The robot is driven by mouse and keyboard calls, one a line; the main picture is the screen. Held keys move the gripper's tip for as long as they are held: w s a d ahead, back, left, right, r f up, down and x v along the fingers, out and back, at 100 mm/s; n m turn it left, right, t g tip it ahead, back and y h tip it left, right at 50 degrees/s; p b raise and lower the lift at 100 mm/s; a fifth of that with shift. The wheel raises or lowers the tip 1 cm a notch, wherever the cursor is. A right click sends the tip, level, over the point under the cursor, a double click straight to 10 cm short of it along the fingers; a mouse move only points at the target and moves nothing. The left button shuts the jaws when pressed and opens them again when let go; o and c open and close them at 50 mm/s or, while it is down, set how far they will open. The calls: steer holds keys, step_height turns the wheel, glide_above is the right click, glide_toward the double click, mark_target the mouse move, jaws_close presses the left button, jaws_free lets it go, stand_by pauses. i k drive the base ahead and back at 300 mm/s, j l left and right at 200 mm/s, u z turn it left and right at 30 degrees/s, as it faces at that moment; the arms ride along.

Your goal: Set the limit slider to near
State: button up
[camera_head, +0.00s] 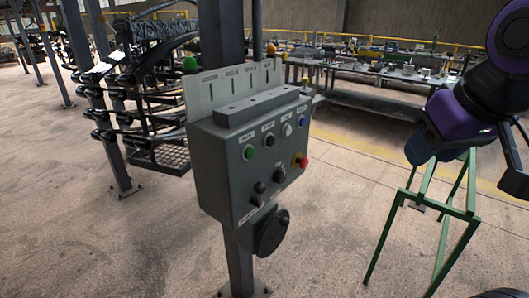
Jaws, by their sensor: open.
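The grey control box (232,168) is mounted on a post left of centre. A dark grey bar (256,106) with small marks lies along its top. An upright plate (222,91) with several labelled slots stands behind the bar. The labels are too small to read, so I cannot tell which part is the limit slider or where it is set. The front has a green button (249,152), a red knob (300,160), a lever (258,193) and other controls. My gripper (516,165) is open at the right edge, partly cut off, well away from the box.
A green metal frame (432,210) stands on the floor under my arm. A dark round disc (272,233) hangs below the box. A rack of dark springs (150,95) stands behind left, and workbenches (375,95) lie behind right. Floor between box and green frame is clear.

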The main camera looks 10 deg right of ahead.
mark_target(284, 55)
steer(key=i+j+z, duration=0.25)
steer(key=i+j, duration=0.15)
steer(key=j, duration=0.2)
steer(key=i+j+z, duration=0.25)
steer(key=j, duration=0.4)
steer(key=i, duration=0.1)
